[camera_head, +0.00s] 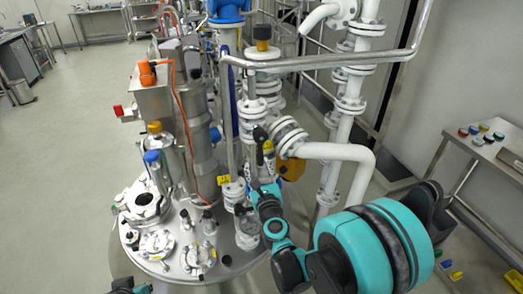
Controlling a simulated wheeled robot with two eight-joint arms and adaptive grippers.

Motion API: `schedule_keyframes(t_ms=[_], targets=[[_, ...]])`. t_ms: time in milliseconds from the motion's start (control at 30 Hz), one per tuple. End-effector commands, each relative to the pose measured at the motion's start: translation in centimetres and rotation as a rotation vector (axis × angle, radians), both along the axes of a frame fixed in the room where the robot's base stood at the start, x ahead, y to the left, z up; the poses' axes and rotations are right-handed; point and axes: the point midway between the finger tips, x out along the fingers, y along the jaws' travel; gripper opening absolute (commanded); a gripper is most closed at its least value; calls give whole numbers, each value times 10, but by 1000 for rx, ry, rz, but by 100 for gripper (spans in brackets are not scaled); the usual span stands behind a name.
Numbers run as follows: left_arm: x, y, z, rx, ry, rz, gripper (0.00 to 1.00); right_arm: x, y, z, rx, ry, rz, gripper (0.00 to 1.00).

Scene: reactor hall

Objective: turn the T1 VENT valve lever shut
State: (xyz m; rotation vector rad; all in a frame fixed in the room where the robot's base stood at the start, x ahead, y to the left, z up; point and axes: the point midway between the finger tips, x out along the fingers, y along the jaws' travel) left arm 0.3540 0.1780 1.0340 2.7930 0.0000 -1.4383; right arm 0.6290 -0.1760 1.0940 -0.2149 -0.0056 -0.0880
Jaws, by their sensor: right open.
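A steel reactor vessel (222,275) with a crowded lid fills the lower left middle. A small black lever-like handle (260,134) shows on the pipework above the lid, beside a yellow tag (268,147). Its label is too small to read, so I cannot tell whether it is the T1 VENT lever or how far it is turned. My right gripper (254,172) is open, just below this handle and close to the vertical pipes. I cannot tell whether it touches anything. Only a teal and black piece of my own body shows at the bottom edge; my left gripper is not visible.
White flanged pipes (335,152) and a steel rail (325,62) stand close around my right gripper. An orange cable (181,112) hangs at the left of the pipes. A bench with coloured buttons (481,147) is at the right. Open floor (75,130) lies left.

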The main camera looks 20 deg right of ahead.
Motion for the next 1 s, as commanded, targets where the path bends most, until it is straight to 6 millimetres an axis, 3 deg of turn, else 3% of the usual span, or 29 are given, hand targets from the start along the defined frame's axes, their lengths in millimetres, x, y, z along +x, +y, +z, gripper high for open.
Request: schedule_keyframes(t_ms=[100,200,667,1000], targets=[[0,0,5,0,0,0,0,4,-12,-12,163,-8,-55,40],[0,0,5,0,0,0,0,7,-17,-17,215,-11,-75,40],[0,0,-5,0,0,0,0,72,-28,-18,216,-11,-75,40],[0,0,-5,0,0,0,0,81,-29,-17,215,-11,-74,40]])
